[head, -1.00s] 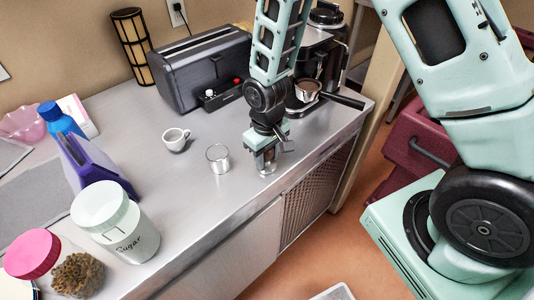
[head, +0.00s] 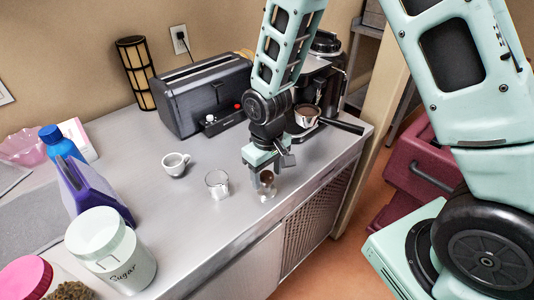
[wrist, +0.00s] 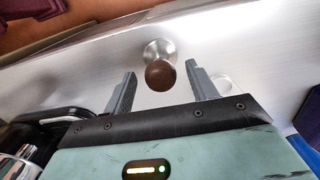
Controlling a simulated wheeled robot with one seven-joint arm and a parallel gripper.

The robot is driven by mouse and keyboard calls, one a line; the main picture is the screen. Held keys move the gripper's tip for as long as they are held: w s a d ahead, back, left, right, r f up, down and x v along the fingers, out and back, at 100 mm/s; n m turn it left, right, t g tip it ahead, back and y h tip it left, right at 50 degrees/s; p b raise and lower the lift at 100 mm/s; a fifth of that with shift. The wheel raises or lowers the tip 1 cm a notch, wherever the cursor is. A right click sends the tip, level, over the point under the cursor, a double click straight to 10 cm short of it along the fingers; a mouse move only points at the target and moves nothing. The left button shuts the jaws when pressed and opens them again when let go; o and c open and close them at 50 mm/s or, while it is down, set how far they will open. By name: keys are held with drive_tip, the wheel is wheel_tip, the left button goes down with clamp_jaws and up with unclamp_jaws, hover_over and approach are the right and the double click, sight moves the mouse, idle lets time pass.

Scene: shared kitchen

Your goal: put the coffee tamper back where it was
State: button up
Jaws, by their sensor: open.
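The coffee tamper (head: 267,187), with a brown knob and a shiny metal base, stands on the steel counter near its front edge. My gripper (head: 268,172) is just above it, pointing down. In the wrist view the tamper (wrist: 161,73) shows from above, its brown knob between the two spread fingers with a gap on both sides. The gripper is open and holds nothing.
A sugar jar (head: 110,250) is front left.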

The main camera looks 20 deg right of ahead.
wheel_tip(320, 180, up, 8)
drive_tip(key=shift+r+b, duration=0.1)
drive_tip(key=shift+b, duration=0.55)
drive_tip(key=shift+a+r, duration=0.15)
drive_tip(key=shift+r, duration=0.15)
drive_tip(key=s+a+r+n, duration=0.2)
drive_tip(key=s+a+r, duration=0.1)
drive_tip(key=s, duration=0.7)
drive_tip(key=s+a+r+n, duration=0.2)
drive_tip(key=s+a+r, duration=0.1)
drive_tip(key=s, duration=0.7)
drive_tip(key=shift+r+y, duration=0.25)
drive_tip(key=shift+y, duration=0.05)
